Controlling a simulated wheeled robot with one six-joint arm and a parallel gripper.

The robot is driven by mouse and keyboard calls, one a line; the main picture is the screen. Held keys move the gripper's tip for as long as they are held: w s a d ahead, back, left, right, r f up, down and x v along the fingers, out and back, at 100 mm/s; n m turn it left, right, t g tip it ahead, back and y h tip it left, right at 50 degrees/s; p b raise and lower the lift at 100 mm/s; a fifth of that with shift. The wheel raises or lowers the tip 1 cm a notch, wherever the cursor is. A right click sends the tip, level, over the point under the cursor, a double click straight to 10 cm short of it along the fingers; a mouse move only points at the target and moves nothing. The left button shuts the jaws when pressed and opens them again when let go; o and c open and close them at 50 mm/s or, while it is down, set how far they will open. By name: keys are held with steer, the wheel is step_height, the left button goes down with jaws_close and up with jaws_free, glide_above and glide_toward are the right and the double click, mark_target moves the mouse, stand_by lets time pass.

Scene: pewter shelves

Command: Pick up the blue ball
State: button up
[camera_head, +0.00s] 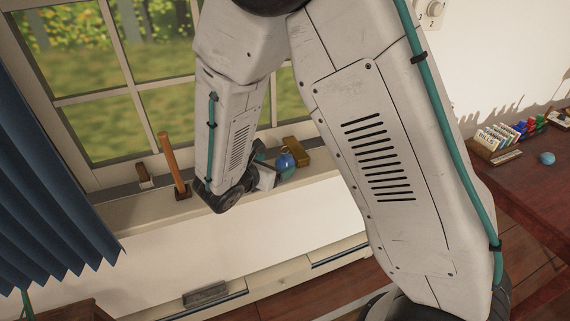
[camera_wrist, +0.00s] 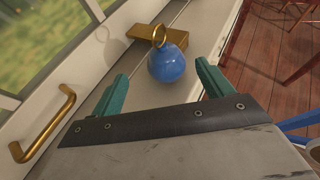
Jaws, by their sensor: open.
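The blue ball (camera_wrist: 166,62) sits on the white window sill, with a gold ring at its top. In the head view it (camera_head: 286,160) shows just right of my gripper (camera_head: 264,170), partly covered by it. In the wrist view my gripper (camera_wrist: 162,76) has its two teal fingers spread, one on each side of the ball's lower part in the picture. The fingers do not appear to touch the ball. Whether the ball is between the fingertips or just beyond them, I cannot tell.
A brass-coloured block (camera_head: 297,150) lies right behind the ball; it also shows in the wrist view (camera_wrist: 160,37). A wooden-handled tool (camera_head: 174,160) stands on the sill to the left. A brass window handle (camera_wrist: 45,127) is at left. A blue curtain (camera_head: 50,170) hangs at far left.

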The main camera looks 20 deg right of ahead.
mark_target(280, 164)
steer(key=x, duration=0.5)
steer(key=shift+s+d+f, duration=0.15)
steer(key=shift+d+f, duration=0.05)
steer(key=shift+d, duration=0.2)
steer(key=c, duration=1.1)
